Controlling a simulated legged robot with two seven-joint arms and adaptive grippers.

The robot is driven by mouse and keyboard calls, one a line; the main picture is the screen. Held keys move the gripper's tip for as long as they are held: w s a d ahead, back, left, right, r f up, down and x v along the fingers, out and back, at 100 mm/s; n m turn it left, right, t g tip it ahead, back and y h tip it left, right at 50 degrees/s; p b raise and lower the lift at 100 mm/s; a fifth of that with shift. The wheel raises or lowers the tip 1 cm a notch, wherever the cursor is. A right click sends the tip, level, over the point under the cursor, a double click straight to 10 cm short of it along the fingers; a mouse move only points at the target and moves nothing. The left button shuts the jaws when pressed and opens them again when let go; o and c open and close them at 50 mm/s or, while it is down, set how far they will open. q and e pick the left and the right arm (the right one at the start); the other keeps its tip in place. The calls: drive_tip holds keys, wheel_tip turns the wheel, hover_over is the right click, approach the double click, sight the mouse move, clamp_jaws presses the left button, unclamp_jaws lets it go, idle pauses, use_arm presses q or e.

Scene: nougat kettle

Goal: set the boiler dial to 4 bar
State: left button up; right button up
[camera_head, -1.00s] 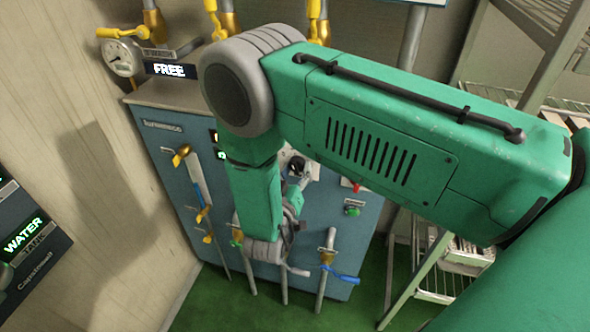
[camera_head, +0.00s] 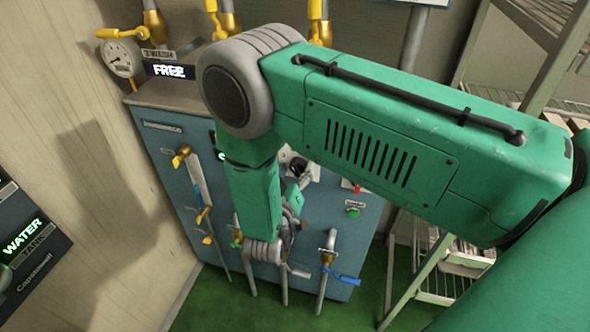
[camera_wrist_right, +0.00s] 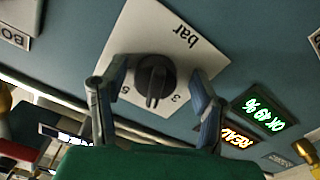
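The boiler (camera_head: 170,125) is a blue-grey cabinet against the wall. Its black pressure dial (camera_wrist_right: 155,80) sits on a white plate (camera_wrist_right: 150,35) marked "bar", which appears upside down in the right wrist view. The knob's ridge points toward the bottom of that view, between a 3 and what looks like a 5. In the head view the dial (camera_head: 298,167) shows just beside my forearm. My right gripper (camera_wrist_right: 157,88) is open, with one finger on each side of the knob. I see gaps between fingers and knob; the fingertips' depth is hard to judge. My left gripper is not in view.
Lit displays (camera_wrist_right: 258,110) lie beside the dial plate. Valves and pipes with yellow and blue handles (camera_head: 340,275) stand on the boiler's front. A green button (camera_head: 353,211) is right of the dial. A metal rack (camera_head: 440,265) stands at right, a WATER panel (camera_head: 30,245) at left.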

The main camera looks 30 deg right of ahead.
drive_tip(key=shift+s, duration=0.1)
drive_tip(key=shift+s+a, duration=0.15)
drive_tip(key=shift+a, duration=0.1)
drive_tip(key=v, duration=1.1)
drive_tip(key=shift+a, duration=0.2)
drive_tip(key=shift+f, duration=0.1)
